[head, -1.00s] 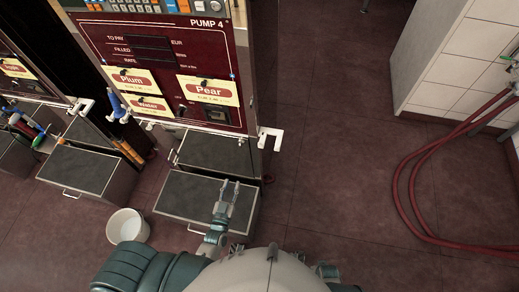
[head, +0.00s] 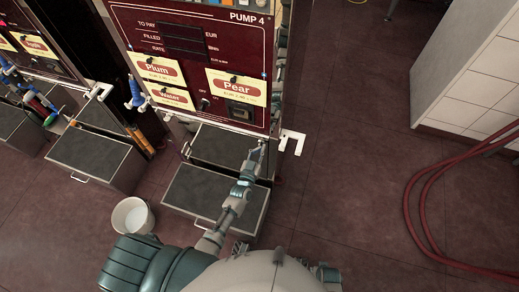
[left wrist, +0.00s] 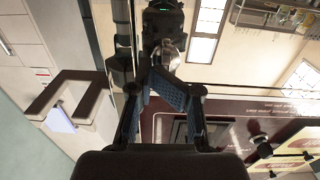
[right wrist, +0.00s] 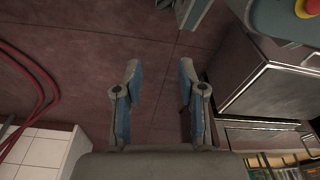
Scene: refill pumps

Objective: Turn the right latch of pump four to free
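My left gripper (head: 257,156) is just below that lower right corner, fingers narrowly apart. In the left wrist view its fingers (left wrist: 153,95) tilt inward before a dark, partly shiny shape, which I cannot identify; contact is unclear. My right gripper (right wrist: 157,68) is open and empty above the floor in the right wrist view.
A white notched bracket (head: 293,141) juts from the pump's right side. Dark-topped metal boxes (head: 215,200) stand below, with a white bucket (head: 133,214) at left. Red hoses (head: 420,205) loop on the floor at right. Floor between pump and hoses is clear.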

